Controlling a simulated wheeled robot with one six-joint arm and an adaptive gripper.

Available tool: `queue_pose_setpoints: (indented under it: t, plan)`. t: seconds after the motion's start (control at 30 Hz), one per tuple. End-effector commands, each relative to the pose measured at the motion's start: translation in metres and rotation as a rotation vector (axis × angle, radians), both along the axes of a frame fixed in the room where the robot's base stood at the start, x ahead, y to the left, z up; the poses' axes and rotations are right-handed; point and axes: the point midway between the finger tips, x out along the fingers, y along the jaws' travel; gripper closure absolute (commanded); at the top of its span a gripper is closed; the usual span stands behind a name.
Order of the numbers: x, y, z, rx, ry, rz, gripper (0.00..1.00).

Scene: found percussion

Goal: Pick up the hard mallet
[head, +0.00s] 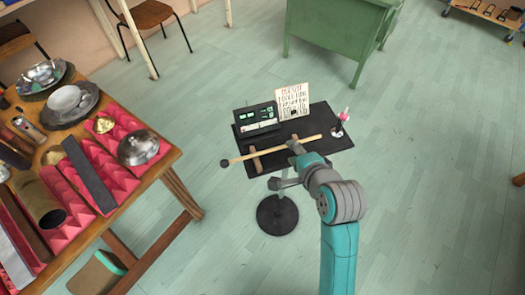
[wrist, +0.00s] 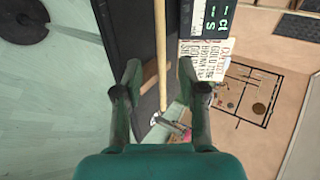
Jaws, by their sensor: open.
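A long mallet (head: 275,149) with a pale wooden shaft and a small dark round head lies across two wooden rests on a black stand top (head: 328,112). Its head sticks out past the stand's left edge. In the wrist view the mallet shaft (wrist: 162,45) runs up and down between the fingers. My gripper (head: 287,165) is at the near edge of the stand, by the shaft. In the wrist view my gripper (wrist: 160,68) is open, with one finger on each side of the shaft. I cannot tell whether either finger touches it. The mallet head is out of the wrist view.
A black device with green displays (head: 256,118) and a lettered card (head: 293,101) stand behind the mallet. A small pink-topped item (head: 345,115) is at the stand's right end. A wooden table (head: 160,165) with bowls and pink foam is at left.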

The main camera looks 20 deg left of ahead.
Motion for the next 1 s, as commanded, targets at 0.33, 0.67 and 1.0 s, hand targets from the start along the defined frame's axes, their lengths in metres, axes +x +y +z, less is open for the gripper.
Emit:
queue_pose_setpoints:
  t: [0.33,0.67,1.0]
  plan:
    - [0.025,0.017,-0.018,0.001,-0.001,0.001,0.60]
    - [0.024,0.017,-0.018,0.000,0.000,0.001,0.92]
    - [0.024,0.017,-0.018,0.000,0.000,0.001,1.00]
